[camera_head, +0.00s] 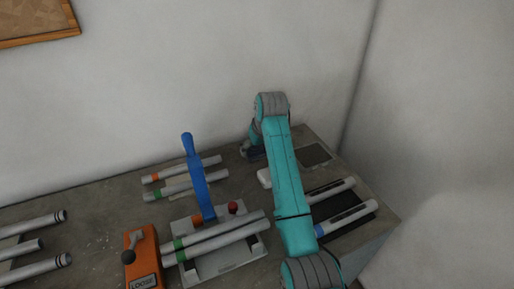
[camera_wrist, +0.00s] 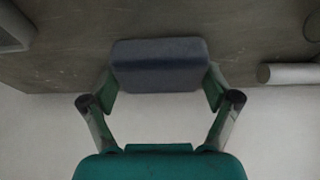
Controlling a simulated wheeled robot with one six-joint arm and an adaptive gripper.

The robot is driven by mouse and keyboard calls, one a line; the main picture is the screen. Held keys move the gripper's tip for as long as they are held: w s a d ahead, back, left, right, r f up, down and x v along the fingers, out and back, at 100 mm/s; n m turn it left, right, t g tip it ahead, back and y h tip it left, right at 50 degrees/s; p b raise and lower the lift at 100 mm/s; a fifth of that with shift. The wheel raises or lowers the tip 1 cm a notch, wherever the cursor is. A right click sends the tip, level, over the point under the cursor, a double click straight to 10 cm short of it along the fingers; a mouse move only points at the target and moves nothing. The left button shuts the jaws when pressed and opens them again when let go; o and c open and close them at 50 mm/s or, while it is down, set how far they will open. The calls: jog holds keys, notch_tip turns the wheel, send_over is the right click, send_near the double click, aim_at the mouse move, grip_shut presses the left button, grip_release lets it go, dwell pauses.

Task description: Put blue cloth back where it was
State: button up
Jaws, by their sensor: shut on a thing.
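The blue cloth (camera_wrist: 160,60) is a folded, dark blue-grey pad in the wrist view. My gripper (camera_wrist: 160,84) is shut on it, with one green finger at each side. In the head view my gripper (camera_head: 253,150) is at the back of the table, mostly hidden behind my own arm. A dark shape there may be the cloth, but I cannot tell clearly. I cannot tell whether the cloth touches the table. A dark square patch (camera_head: 316,154) lies bare on the table to the right of my gripper.
A small white block (camera_head: 264,178) lies beside my arm. A dark mat (camera_head: 350,222) with tubes is at right. A clamp jig with a blue lever (camera_head: 196,178) holds tubes at centre. An orange "LOOSE" box (camera_head: 141,262) stands at front. The wall rises behind the table (camera_head: 105,205).

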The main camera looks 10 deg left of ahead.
jog(key=o, duration=0.9)
jog(key=shift+c, duration=0.2)
jog(key=v, duration=1.2)
